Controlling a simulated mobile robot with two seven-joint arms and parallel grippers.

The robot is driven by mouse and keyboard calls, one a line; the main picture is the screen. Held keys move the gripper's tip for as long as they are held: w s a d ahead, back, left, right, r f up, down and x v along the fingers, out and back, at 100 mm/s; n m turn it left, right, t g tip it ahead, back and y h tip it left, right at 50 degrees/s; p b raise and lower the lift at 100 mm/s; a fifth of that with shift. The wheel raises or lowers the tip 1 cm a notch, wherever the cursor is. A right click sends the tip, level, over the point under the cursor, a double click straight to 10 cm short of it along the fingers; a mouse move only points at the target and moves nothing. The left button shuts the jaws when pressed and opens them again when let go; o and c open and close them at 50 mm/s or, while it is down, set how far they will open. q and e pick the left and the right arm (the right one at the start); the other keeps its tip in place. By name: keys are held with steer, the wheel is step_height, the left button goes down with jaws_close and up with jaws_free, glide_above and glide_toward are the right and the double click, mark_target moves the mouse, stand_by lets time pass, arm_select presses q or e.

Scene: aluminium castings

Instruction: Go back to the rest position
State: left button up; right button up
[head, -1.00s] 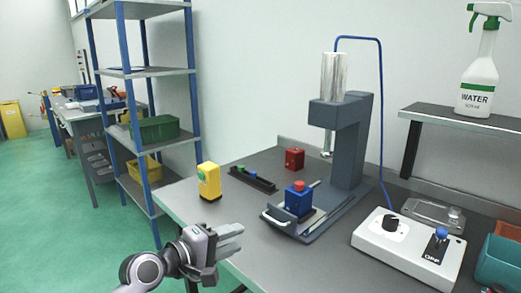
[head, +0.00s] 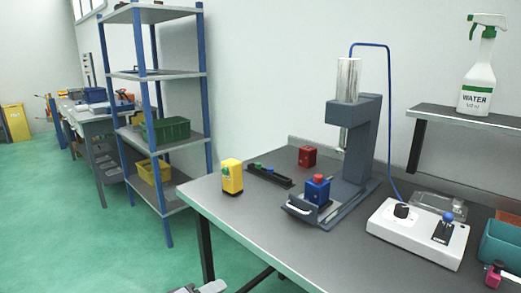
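My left gripper (head: 205,288) shows only as a grey sliver at the bottom edge of the head view, below the table's front left edge. Most of it is cut off, so its opening cannot be told, and it touches nothing that I can see. My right gripper is out of view. On the grey table (head: 250,215), a blue block (head: 317,190) with a red and blue top sits on the slide of the grey press (head: 355,140). A yellow block (head: 232,177) stands to the left, and a red block (head: 307,156) stands behind.
A black strip (head: 270,175) with small coloured pieces lies between the blocks. A white control box (head: 418,232), a teal bin (head: 502,245) and a small magenta piece (head: 494,274) are at the right. A shelf rack (head: 165,72) stands left. Green floor is free at far left.

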arm_select(q)
steer(key=s+a+f+m+y, duration=0.2)
steer(key=s+a+f+m, duration=0.2)
steer(key=s+f, duration=0.3)
steer(key=s+a+f+m+g+y+p, duration=0.1)
steer(key=s+a+f+m+y, duration=0.2)
steer(key=s, duration=1.3)
step_height(320, 180, down, 4)
steer(key=a+m, duration=0.2)
steer(key=shift+s+a+m+y+p, duration=0.3)
steer(key=shift+s+m, duration=0.05)
steer(key=shift+m, duration=0.05)
